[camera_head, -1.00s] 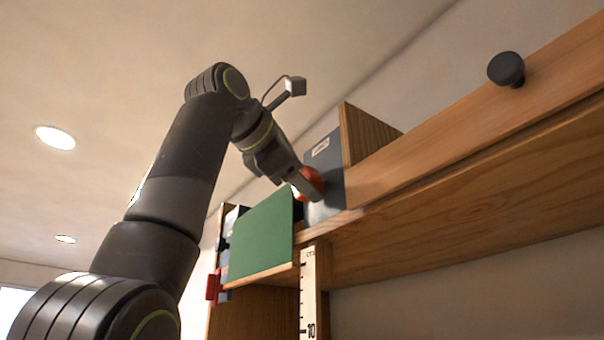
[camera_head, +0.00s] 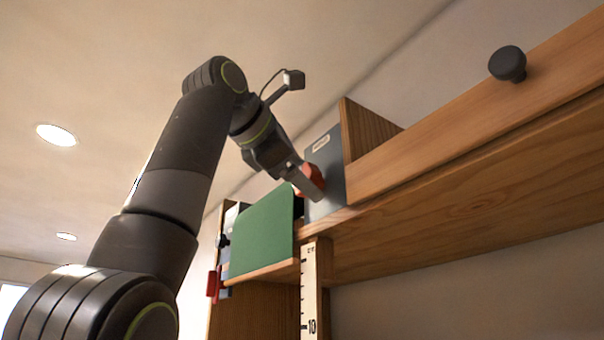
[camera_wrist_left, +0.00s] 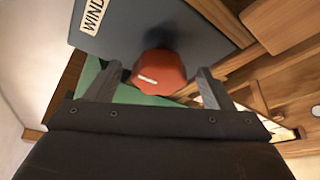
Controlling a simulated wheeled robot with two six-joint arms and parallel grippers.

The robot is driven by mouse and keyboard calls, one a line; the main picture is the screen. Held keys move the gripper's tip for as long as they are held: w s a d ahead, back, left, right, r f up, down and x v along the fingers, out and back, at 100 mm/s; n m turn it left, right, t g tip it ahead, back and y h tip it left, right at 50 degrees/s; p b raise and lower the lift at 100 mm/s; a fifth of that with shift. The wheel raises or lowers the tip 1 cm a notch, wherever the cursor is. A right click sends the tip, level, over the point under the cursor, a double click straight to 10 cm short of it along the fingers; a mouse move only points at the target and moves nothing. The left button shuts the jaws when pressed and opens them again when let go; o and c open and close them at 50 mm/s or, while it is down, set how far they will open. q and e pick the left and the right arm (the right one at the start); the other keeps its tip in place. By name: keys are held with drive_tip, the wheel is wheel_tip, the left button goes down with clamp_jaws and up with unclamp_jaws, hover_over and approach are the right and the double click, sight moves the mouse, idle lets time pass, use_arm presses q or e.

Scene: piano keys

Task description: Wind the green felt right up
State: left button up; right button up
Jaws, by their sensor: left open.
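The green felt (camera_head: 262,235) hangs as a sheet under the shelf, with a wooden slat (camera_head: 265,273) along its lower edge. A red knob (camera_wrist_left: 158,72) with a white mark sits on a dark plate (camera_wrist_left: 135,28) labelled "WIND". The knob shows partly behind my left gripper (camera_head: 312,185) in the head view. My left gripper also shows in the wrist view (camera_wrist_left: 160,85). It is open, one finger on each side of the knob, with visible gaps. Part of the felt shows behind the left finger. My right gripper is not in view.
A long wooden beam (camera_head: 450,120) with a black knob (camera_head: 507,64) runs to the right. A scale (camera_head: 310,290) stands beside the felt. A red clip-like piece (camera_head: 213,284) is at the felt's left. The room left of the case looks free.

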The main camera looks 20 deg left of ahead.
use_arm(q)
drive_tip(key=b+v, duration=0.2)
drive_tip(key=v, duration=1.5)
drive_tip(key=shift+a, duration=0.1)
